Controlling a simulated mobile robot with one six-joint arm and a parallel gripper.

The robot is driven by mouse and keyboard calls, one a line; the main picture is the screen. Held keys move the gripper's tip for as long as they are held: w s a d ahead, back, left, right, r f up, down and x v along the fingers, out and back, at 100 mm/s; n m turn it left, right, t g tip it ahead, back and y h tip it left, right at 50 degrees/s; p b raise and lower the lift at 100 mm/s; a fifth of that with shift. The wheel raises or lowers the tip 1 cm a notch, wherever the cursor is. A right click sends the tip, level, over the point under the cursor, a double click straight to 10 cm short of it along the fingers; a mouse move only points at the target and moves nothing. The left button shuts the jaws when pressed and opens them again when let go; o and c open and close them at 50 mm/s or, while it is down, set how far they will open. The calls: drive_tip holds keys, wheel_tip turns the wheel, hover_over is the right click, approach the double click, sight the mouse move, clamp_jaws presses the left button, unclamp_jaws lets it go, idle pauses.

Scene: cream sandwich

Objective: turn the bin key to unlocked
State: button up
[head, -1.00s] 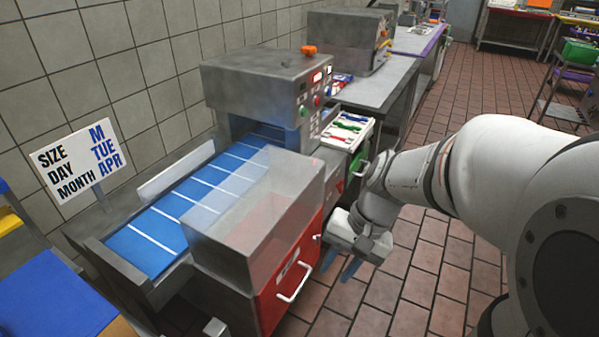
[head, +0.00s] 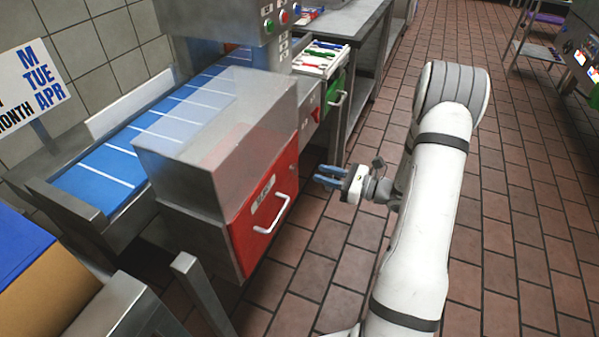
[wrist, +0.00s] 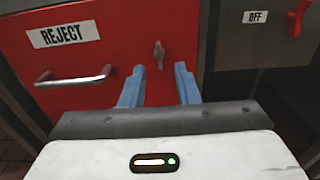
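In the wrist view the door's REJECT label (wrist: 63,34) sits at the upper left. The small metal bin key (wrist: 159,54) sticks out of the red door, right of the handle (wrist: 75,77), and looks about upright. My gripper (head: 325,178) points left toward the machine's front. In the wrist view its blue fingers (wrist: 158,88) are apart with nothing between them. The key shows just beyond the gap, apart from the fingertips.
A red switch (wrist: 298,18) beside an OFF label (wrist: 256,17) is on the grey panel right of the door. A clear-walled box (head: 215,135) stands above the bin beside the blue conveyor (head: 100,165).

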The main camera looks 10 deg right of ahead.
sight(294, 169)
drive_tip(key=x, duration=0.7)
drive_tip(key=shift+a, duration=0.2)
drive_tip(key=shift+w, duration=0.1)
